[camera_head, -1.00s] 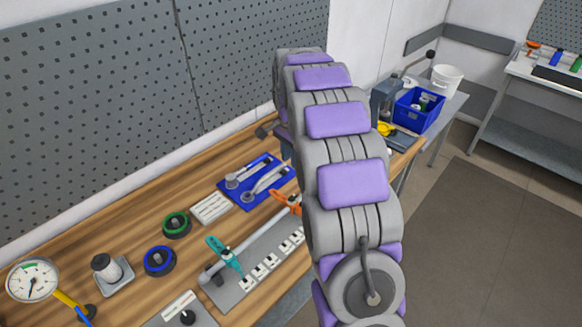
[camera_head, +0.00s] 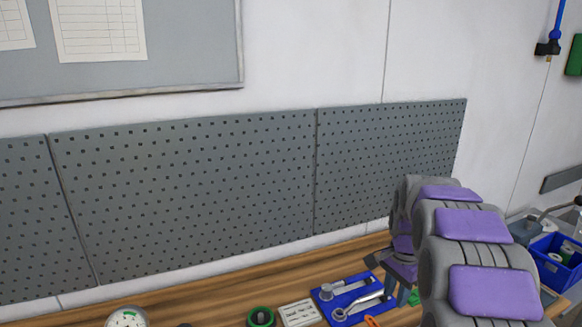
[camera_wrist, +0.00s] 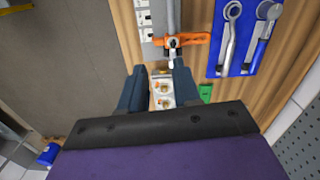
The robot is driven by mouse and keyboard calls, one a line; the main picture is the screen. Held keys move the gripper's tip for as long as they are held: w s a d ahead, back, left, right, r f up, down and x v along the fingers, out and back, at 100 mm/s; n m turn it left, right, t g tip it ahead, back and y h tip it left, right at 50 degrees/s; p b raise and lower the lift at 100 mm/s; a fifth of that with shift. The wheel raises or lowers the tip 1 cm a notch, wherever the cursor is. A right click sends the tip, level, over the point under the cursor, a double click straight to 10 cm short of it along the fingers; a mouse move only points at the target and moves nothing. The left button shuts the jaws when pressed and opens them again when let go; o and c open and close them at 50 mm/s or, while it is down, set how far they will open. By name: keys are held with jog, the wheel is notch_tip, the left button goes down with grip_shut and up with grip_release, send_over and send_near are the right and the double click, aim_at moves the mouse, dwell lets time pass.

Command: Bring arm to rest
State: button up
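My arm (camera_head: 480,240), grey with purple pads, reaches over the right end of the wooden bench in the head view. My gripper (camera_wrist: 160,76) points down at the bench in the wrist view. Its two dark fingers are apart. A small pale piece with two round brownish spots (camera_wrist: 165,96) shows between them. It appears to lie below the fingers, and I see no grip on it. An orange-handled clamp (camera_wrist: 182,39) on a grey rail lies just beyond the fingertips.
A pegboard wall (camera_head: 200,190) stands behind the bench. A blue bin (camera_head: 571,247) stands at the far right. Open floor (camera_wrist: 65,65) lies left of the bench.

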jog(key=s+a+r+n+b, duration=0.1)
jog(key=s+a+n, duration=0.25)
jog(key=s, duration=0.45)
jog(key=s+a+r+n, duration=0.1)
jog(key=s+a+n, duration=0.3)
jog(key=s, duration=0.5)
jog(key=s+a+f+n, duration=0.2)
jog(key=s+a, duration=0.1)
jog(key=s, duration=0.6)
jog(key=s+a+f+n+g+b, duration=0.1)
jog(key=s+a+f+n, duration=0.2)
jog(key=s, duration=0.7)
jog(key=shift+s+g, duration=0.2)
jog(key=shift+g, duration=0.1)
jog(key=shift+n, duration=0.25)
